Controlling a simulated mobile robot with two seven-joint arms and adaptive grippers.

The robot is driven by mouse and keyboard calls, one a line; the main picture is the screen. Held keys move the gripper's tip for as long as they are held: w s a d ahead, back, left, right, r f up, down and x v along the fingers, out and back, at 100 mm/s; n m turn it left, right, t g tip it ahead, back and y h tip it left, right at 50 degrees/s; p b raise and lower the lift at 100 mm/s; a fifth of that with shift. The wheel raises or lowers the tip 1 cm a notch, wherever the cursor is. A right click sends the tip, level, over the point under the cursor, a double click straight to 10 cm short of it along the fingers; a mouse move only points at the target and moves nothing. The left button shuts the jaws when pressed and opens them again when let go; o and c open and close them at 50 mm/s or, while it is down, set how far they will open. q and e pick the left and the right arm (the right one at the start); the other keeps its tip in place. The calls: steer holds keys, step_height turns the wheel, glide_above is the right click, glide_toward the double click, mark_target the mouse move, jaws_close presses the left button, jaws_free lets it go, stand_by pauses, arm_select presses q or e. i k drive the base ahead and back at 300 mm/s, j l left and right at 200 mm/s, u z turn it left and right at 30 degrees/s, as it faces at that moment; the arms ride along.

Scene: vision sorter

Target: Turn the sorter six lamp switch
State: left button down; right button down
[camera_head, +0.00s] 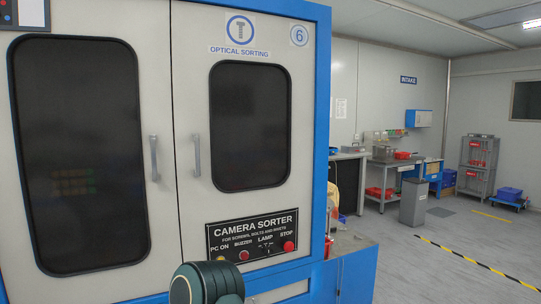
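The sorter marked 6 (190,150) is a tall white cabinet with a blue frame. Its black control panel (250,228), headed "CAMERA SORTER", is low on the right door. The lamp switch (265,246) is a small dark control under the word LAMP; its setting is too small to read. To its right is the red STOP button (289,246), and to its left the red BUZZER button (243,255) and a yellow PC ON button (220,258). A dark green rounded part of my arm rises at the bottom, just below the panel's left end. Neither gripper shows.
Two vertical door handles (197,155) stick out from the cabinet front. Right of the sorter are a workbench (385,165), a grey bin (413,202) and a shelf rack (478,165). The floor at the right is open, crossed by a yellow-black stripe (480,267).

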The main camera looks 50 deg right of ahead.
mark_target(266, 251)
steer(key=z, duration=1.55)
steer(key=i+j, duration=0.05)
